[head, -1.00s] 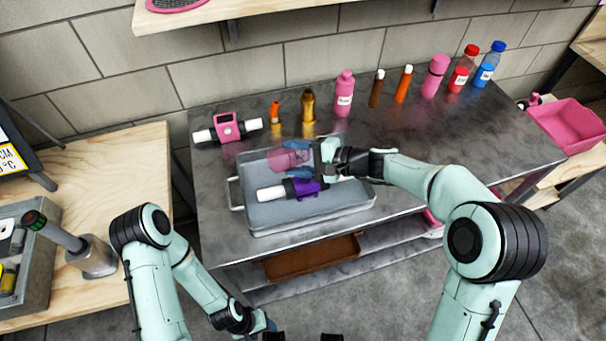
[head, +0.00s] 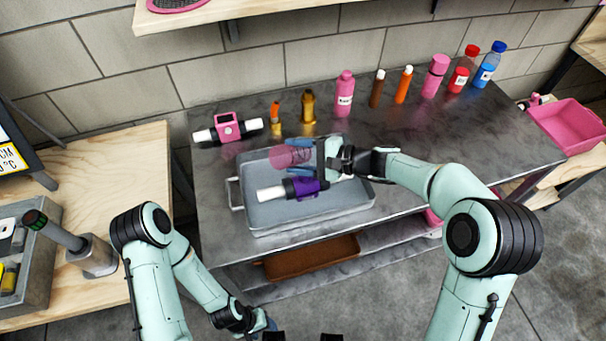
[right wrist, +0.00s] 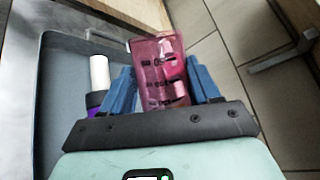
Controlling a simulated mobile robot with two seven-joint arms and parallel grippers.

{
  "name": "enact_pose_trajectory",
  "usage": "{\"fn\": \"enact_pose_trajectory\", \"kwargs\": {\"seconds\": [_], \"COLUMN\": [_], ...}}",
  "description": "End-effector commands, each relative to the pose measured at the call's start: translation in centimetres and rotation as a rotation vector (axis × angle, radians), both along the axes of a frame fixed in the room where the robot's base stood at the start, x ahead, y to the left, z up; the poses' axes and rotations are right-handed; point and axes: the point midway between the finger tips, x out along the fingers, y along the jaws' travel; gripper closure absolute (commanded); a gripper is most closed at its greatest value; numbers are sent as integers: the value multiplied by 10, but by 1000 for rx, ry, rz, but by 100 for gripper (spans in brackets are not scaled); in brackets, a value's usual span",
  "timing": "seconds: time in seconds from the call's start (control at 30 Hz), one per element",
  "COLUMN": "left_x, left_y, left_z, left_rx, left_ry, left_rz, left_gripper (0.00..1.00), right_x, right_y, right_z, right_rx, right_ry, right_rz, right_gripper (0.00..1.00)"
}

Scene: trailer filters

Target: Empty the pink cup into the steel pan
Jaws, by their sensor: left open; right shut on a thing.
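The pink cup (head: 290,156) is see-through, with dark markings on its wall in the right wrist view (right wrist: 158,72). It lies tipped on its side above the back part of the steel pan (head: 237,196). My right gripper (head: 312,160) is shut on the cup, its blue fingers on either side. Darker shapes show through the cup wall; I cannot tell whether they are contents. A purple and black piece with a white end (head: 305,187) lies in the pan below the cup. My left gripper (head: 266,325) is open and low at the bottom edge, away from the table, partly cut off.
Behind the pan stand a pink-and-white device (head: 228,128), small orange and amber bottles (head: 308,106), a pink bottle (head: 344,94) and several more bottles towards the right. A pink bin (head: 570,125) is at far right. The grey tabletop (head: 440,140) right of the pan is partly clear.

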Motion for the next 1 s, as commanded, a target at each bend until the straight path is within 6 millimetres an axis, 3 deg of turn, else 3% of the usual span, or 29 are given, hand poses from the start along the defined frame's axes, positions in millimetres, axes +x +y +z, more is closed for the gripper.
{"fn": "enact_pose_trajectory", "kwargs": {"seconds": [1.0], "left_x": [2], "left_y": [0], "left_z": [3], "left_rx": [0], "left_ry": [-2], "left_rz": [0], "left_gripper": [43], "right_x": [5], "right_y": [-4], "right_z": [3], "right_rx": [80], "right_ry": [78], "right_rz": [0], "right_gripper": [76]}}
